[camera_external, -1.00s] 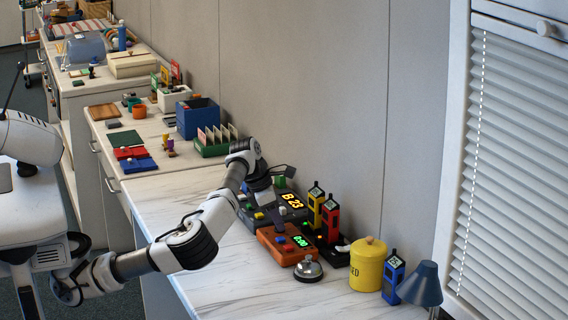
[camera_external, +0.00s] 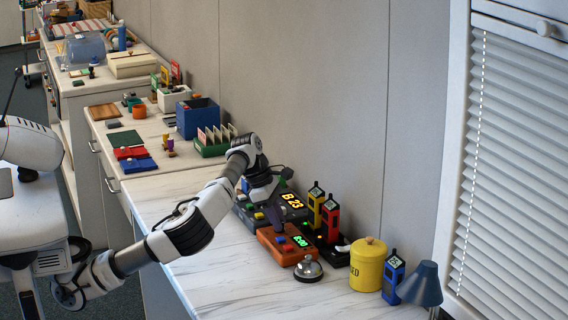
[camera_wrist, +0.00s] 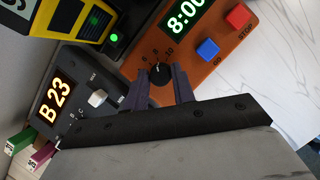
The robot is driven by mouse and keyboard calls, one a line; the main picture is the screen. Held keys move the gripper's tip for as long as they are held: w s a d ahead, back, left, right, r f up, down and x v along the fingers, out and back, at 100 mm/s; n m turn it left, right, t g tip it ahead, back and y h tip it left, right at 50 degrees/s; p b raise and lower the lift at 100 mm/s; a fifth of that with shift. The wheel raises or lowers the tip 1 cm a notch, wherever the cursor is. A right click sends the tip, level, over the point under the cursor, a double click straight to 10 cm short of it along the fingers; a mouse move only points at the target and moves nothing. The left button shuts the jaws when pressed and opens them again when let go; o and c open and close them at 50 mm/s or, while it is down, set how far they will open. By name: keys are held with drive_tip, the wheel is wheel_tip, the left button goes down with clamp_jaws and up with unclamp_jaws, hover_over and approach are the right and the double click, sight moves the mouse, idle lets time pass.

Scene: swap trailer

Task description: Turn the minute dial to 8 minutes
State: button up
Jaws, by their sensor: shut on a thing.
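The orange timer (camera_wrist: 203,75) lies under my gripper, with a black minute dial (camera_wrist: 159,68) on its face and numbers around the dial. Its green display (camera_wrist: 184,13) reads 8:00 in the wrist view. A blue GO button (camera_wrist: 208,49) and a red STOP button (camera_wrist: 239,16) sit on the timer. My gripper (camera_wrist: 162,75) is shut on the dial, with one purple finger on each side of it. In the external view, my gripper (camera_external: 279,229) reaches down over the orange timer (camera_external: 284,257); the dial is hidden there.
A dark grey device (camera_wrist: 84,75) showing B 23 stands beside the timer. Yellow (camera_external: 315,202) and red (camera_external: 330,219) handheld units stand behind. A bell (camera_external: 308,269), yellow canister (camera_external: 368,264) and blue lamp (camera_external: 421,285) are to the right. The front counter (camera_external: 225,262) is clear.

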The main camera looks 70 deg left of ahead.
drive_tip(key=o, duration=1)
drive_tip(key=p+v, duration=0.2)
drive_tip(key=v, duration=1.1)
drive_tip(key=shift+s+r+p, duration=0.2)
drive_tip(key=shift+r+p, duration=0.1)
drive_tip(key=shift+p, duration=0.1)
drive_tip(key=shift+a, duration=0.1)
